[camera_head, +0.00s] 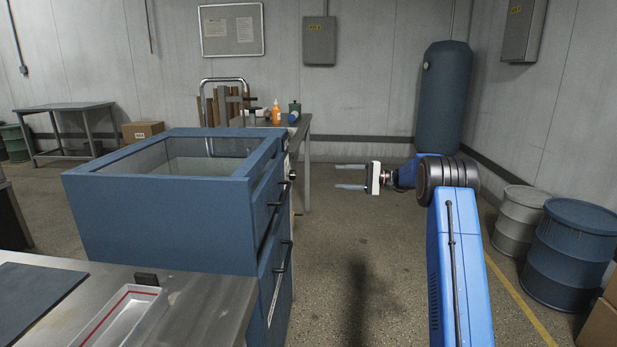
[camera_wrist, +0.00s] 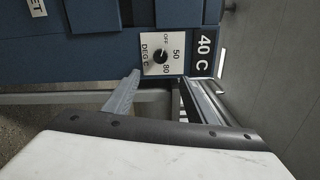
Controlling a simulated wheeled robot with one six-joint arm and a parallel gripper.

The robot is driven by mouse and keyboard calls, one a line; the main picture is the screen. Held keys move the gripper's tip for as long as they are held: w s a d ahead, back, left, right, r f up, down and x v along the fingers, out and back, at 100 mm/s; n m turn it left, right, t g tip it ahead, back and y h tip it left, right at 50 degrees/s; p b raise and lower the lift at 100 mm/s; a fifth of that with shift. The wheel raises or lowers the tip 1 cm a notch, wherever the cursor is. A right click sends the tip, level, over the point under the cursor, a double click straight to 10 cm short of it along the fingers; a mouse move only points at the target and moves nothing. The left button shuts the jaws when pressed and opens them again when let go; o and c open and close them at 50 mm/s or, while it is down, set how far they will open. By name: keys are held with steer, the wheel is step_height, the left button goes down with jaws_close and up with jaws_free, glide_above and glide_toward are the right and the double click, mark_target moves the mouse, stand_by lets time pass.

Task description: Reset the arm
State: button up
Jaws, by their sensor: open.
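My gripper (camera_head: 350,177) is open and empty in the head view, its two fingers pointing left toward the blue cabinet (camera_head: 160,215), with a clear gap between them and the cabinet. My blue arm reaches up from the bottom right and bends left at the dark elbow joint. In the wrist view my gripper (camera_wrist: 152,90) shows two spread fingers with nothing between them. Beyond them is a control panel with a black dial (camera_wrist: 160,56) marked OFF, 50, 80 and DEG C, next to a "40 C" label (camera_wrist: 205,42).
A steel table (camera_head: 205,310) with a white tray (camera_head: 122,318) is at the front left. A back table holds an orange bottle (camera_head: 276,113). Drums (camera_head: 570,255) stand at the right and a tall blue tank (camera_head: 443,95) behind my arm. The floor between cabinet and arm is free.

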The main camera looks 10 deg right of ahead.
steer(key=s+a+r+n+g+h, duration=0.1)
steer(key=s+a+r+h, duration=0.3)
steer(key=s, duration=0.7)
steer(key=s+a+g+h, duration=0.1)
steer(key=s+a, duration=0.6)
steer(key=s, duration=0.3)
steer(key=s+a+r+n+g+h, duration=0.1)
steer(key=s+a+r+g+h, duration=0.3)
steer(key=s, duration=0.7)
steer(key=s+d+f+n+t+h, duration=0.1)
steer(key=s+f, duration=0.3)
steer(key=s, duration=0.7)
steer(key=s+d+f+n+t+h, duration=0.1)
steer(key=s+f+h, duration=0.3)
steer(key=s, duration=0.8)
steer(key=s+d+f+n+t+h, duration=0.1)
steer(key=s+f, duration=0.4)
steer(key=s, duration=0.7)
steer(key=shift+s+d+n+t+h, duration=0.3)
steer(key=shift+d+t+h, duration=0.5)
steer(key=shift+t+h, duration=0.3)
steer(key=shift+f, duration=0.1)
